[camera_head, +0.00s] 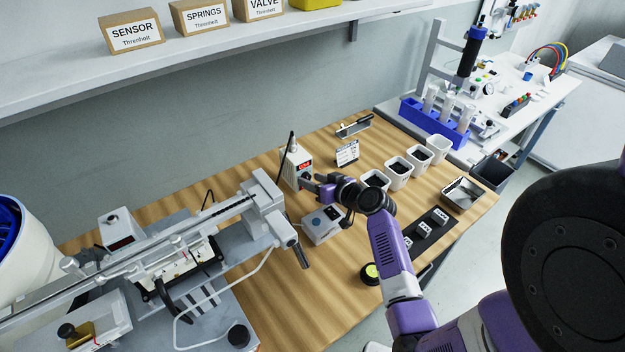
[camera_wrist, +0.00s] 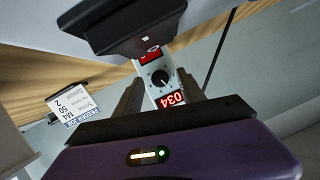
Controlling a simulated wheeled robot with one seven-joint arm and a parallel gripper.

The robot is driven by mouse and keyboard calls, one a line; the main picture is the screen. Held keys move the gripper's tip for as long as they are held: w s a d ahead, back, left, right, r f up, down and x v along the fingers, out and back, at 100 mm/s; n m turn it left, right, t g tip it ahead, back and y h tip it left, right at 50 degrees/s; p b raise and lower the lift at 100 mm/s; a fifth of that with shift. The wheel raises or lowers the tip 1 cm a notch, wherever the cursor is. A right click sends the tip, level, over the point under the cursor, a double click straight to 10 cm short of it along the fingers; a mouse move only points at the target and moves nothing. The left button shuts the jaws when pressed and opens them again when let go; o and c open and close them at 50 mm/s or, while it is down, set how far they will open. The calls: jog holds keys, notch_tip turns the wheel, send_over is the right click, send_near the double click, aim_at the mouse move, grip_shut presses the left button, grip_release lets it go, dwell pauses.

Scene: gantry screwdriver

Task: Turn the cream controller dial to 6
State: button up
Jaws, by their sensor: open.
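The cream controller (camera_head: 296,160) is an upright box on the wooden bench, with a red lit display on its face. In the wrist view the controller (camera_wrist: 154,94) shows a black round dial (camera_wrist: 160,78) with a light pointer mark and a red display reading 034. The scale numbers are too small to read. My gripper (camera_head: 314,187) is just in front of the controller's face and covers its lower part in the head view. In the wrist view my gripper (camera_wrist: 160,84) is open, with a finger on either side of the dial. I cannot tell whether they touch it.
A grey box (camera_head: 322,224) with a screen lies below my gripper. White cups (camera_head: 398,174) and a small label stand (camera_head: 347,153) are to the right. The gantry machine (camera_head: 262,205) is close on the left. A thin black rod (camera_head: 291,142) rises by the controller.

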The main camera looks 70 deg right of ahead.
jog(key=shift+w+d+f, duration=0.1)
jog(key=shift+w, duration=0.05)
jog(key=shift+c, duration=0.5)
grip_shut()
jog(key=m+b, duration=0.1)
jog(key=m+t+y+b, duration=0.1)
jog(key=b, duration=0.1)
jog(key=shift+d+f, duration=0.15)
jog(key=shift+f, duration=0.1)
jog(key=m+t+y+b, duration=0.1)
jog(key=m+b, duration=0.1)
jog(key=m+t+b, duration=0.1)
jog(key=m+b, duration=0.1)
jog(key=shift+y, duration=0.4)
jog(key=shift+d+m, duration=0.1)
jog(key=shift+m, duration=0.2)
jog(key=shift+s, duration=0.2)
